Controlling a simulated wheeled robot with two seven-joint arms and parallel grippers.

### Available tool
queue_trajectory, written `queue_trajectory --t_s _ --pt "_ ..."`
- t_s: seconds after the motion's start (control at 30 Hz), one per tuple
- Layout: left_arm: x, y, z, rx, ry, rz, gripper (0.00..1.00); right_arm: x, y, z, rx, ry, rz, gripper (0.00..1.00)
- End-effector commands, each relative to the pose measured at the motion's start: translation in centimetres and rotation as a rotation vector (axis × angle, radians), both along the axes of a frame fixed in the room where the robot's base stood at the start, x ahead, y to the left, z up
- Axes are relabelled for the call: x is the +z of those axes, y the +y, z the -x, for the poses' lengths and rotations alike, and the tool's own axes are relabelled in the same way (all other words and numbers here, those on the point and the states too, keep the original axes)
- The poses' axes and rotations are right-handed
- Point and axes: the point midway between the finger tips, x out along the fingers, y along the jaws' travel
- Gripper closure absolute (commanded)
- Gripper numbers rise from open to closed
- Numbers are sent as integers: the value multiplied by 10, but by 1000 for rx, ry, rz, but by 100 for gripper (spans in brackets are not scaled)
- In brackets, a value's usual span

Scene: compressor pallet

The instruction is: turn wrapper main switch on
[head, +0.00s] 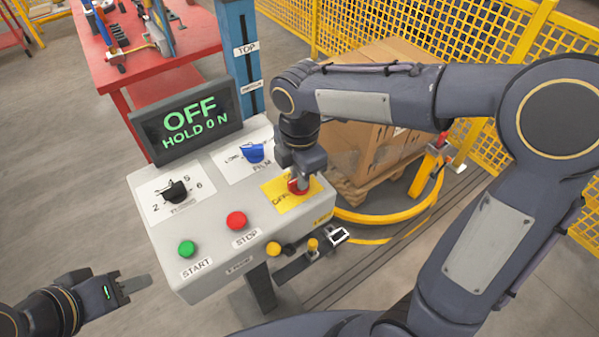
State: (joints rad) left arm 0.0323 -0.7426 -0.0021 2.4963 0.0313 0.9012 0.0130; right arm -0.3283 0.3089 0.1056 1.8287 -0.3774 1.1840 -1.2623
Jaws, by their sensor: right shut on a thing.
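The main switch (299,187) is a red knob on a yellow plate (283,199) at the right end of the grey control box (205,255). My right gripper (298,178) points down over it and is shut on the red knob, hiding much of it and part of the plate's lettering. The display (187,122) behind the box reads "OFF" and "HOLD 0 N" in green. My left gripper (135,285) is at the lower left, apart from the box and empty; I cannot tell how far its fingers are apart.
The box also carries a black selector (175,191), a blue selector (254,152), a green START button (187,248) and a red STOP button (236,220). Behind stand a red table (150,65), a loaded pallet (372,190) and yellow fencing (400,28). Floor at left is clear.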

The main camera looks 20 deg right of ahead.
Motion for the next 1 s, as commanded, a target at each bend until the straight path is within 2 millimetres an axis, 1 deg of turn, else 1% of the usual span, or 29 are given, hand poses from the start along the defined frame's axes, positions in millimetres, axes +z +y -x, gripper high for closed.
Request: queue_trajectory --t_s 0.27,1.0 --pt "2 0 0 0 0 0 64 0 0 0 -185 1 1 100" --pt "3 0 0 0 0 0 64 0 0 0 -885 0 1 100"
